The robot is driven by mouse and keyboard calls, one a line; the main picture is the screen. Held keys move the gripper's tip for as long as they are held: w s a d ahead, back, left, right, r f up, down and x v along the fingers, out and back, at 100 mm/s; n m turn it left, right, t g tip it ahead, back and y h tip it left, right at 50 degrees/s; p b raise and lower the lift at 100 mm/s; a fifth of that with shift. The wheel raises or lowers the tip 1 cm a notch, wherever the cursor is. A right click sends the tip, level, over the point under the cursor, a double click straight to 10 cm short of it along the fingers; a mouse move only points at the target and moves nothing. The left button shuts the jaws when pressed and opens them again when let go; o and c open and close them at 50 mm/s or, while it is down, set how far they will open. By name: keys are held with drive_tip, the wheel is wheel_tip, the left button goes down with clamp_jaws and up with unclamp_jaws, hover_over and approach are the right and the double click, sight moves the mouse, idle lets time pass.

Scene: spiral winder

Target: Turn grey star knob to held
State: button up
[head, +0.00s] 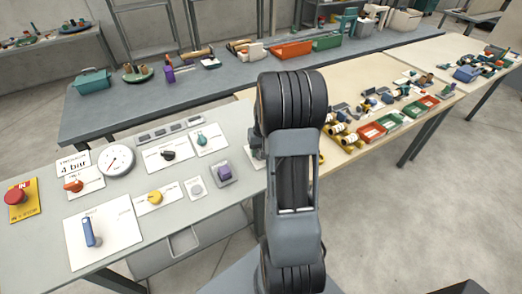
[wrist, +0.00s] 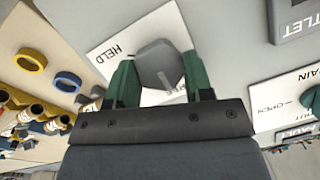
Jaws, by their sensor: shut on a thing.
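The grey star knob (wrist: 155,62) shows in the wrist view on a white plate (wrist: 112,55) marked HELD. The word HELD stands to the left of the knob. My gripper (wrist: 158,76) has its two green fingers on either side of the knob and is shut on it. In the head view my arm stands in front of this spot and hides the knob.
A panel marked OUTLET (wrist: 298,20) and a dark DRAIN knob (wrist: 309,98) lie to the right in the wrist view. Yellow and blue rings (wrist: 31,61) lie at left. In the head view, a red stop button (head: 17,195) and a gauge (head: 115,160) stand left of my arm.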

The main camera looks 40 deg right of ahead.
drive_tip(key=m+t+y+b, duration=0.1)
drive_tip(key=m, duration=0.4)
drive_tip(key=shift+s+d+m+b, duration=0.1)
drive_tip(key=shift+d+m+b, duration=0.05)
drive_tip(key=shift+m+b, duration=0.25)
drive_tip(key=m+t, duration=0.1)
drive_tip(key=m, duration=0.2)
drive_tip(key=m+y+b, duration=0.1)
drive_tip(key=m, duration=0.2)
drive_tip(key=shift+s+f+t, duration=0.1)
drive_tip(key=shift+s+t, duration=0.05)
drive_tip(key=shift+t, duration=0.25)
drive_tip(key=m+t, duration=0.1)
drive_tip(key=m, duration=0.2)
drive_tip(key=m+t, duration=0.1)
drive_tip(key=m, duration=0.2)
drive_tip(key=shift+s, duration=0.15)
drive_tip(key=m+t+h, duration=0.1)
drive_tip(key=m, duration=0.4)
drive_tip(key=shift+m, duration=0.4)
drive_tip(key=shift+h, duration=0.3)
drive_tip(key=o, duration=0.9)
drive_tip(key=shift+o, duration=0.2)
